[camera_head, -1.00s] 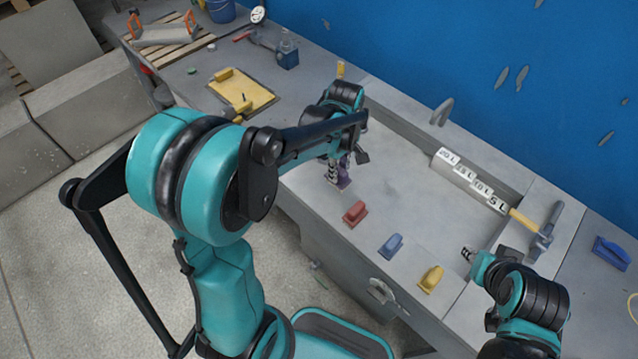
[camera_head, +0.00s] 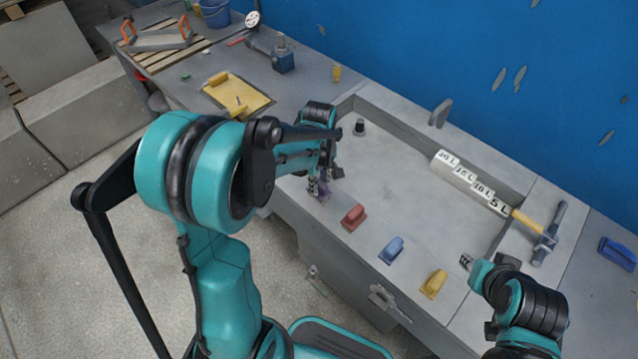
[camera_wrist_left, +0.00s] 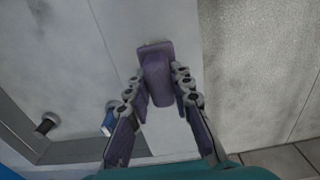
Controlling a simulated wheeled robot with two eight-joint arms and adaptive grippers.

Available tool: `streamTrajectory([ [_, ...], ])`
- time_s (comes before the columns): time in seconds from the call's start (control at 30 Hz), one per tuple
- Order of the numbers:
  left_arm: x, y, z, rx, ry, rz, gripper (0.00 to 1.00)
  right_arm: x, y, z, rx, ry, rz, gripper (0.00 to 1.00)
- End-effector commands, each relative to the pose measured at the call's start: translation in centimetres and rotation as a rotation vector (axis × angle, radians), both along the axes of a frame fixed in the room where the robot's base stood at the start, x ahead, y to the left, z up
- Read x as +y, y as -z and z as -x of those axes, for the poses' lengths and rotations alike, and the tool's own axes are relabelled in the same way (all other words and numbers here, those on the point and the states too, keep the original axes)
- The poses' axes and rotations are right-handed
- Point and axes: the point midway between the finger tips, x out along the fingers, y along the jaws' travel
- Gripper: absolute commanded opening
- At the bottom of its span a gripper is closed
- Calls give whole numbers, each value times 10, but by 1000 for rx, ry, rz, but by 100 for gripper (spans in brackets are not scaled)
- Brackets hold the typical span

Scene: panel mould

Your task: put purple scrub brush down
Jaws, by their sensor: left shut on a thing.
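The purple scrub brush (camera_wrist_left: 155,80) is between the two fingers of my left gripper (camera_wrist_left: 158,90) in the left wrist view. The gripper is shut on it, with a finger against each side. In the head view the left gripper (camera_head: 320,185) and the purple brush (camera_head: 323,191) are over the near left rim of the mould, mostly behind my arm. I cannot tell whether the brush touches the rim. My right gripper (camera_head: 468,262) is over the right part of the mould, and its jaw state is too small to tell.
Red (camera_head: 353,217), blue (camera_head: 391,249) and yellow (camera_head: 433,284) brushes stand in a row along the mould's near rim. A yellow board (camera_head: 238,95) lies at the back left.

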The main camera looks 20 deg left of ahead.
Motion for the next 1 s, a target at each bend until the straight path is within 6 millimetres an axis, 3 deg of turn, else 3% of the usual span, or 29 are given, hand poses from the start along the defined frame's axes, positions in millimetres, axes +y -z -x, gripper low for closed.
streamTrajectory([
  [0.03, 0, 3, 0, 0, 0, 0, 0, 0, 3, 0, 0, 0, 0, 31],
  [0.07, 0, 2, 0, 0, 0, 0, 29, 0, 2, 0, 0, 0, 0, 31],
  [0.1, 0, 2, 0, 0, 0, 0, 40, 0, 2, 0, 0, 0, 0, 31],
  [0.13, 0, 2, 0, 0, 0, 0, 42, 0, 1, 0, 0, 0, 0, 31],
  [0.53, 0, -8, 0, 0, 0, 0, 42, 0, -4, 0, 0, 0, 0, 31],
  [1.0, 0, -103, 0, 0, 0, 0, 42, 0, -38, 0, 0, 0, 0, 31],
])
